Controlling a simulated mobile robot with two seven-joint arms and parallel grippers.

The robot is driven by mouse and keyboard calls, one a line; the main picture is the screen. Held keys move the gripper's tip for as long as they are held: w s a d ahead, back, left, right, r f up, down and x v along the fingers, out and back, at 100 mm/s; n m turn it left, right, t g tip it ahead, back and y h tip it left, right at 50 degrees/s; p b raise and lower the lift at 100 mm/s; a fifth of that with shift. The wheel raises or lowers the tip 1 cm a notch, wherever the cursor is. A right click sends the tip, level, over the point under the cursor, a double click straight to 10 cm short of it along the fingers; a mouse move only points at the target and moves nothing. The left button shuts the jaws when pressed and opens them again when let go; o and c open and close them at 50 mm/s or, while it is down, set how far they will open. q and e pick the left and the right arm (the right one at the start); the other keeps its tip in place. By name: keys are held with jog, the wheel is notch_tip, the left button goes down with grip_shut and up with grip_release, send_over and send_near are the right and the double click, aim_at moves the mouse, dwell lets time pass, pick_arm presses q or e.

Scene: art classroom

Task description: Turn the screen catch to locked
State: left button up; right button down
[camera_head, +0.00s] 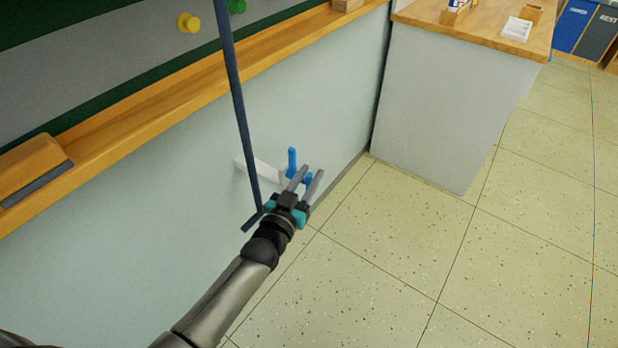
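A blue catch lever (292,160) stands upright on a white mount (265,172) low by the pale wall panel. A second blue piece shows lower down, behind and between my gripper's fingers. My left gripper (312,172) reaches in from below with its two grey fingers apart. In the picture its fingertips overlap the lower blue piece, just right of the upright lever. I cannot tell whether they touch it. The gripper hides part of the catch. My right gripper is not in view.
A dark slanting bar (238,105) passes close left of the gripper. A wooden ledge (190,95) with a board eraser (30,165) runs along the wall. A wood-topped cabinet (430,110) stands behind right. The speckled floor (400,260) at right is clear.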

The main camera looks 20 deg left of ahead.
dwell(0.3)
pick_arm(q)
grip_shut()
dwell(1.3)
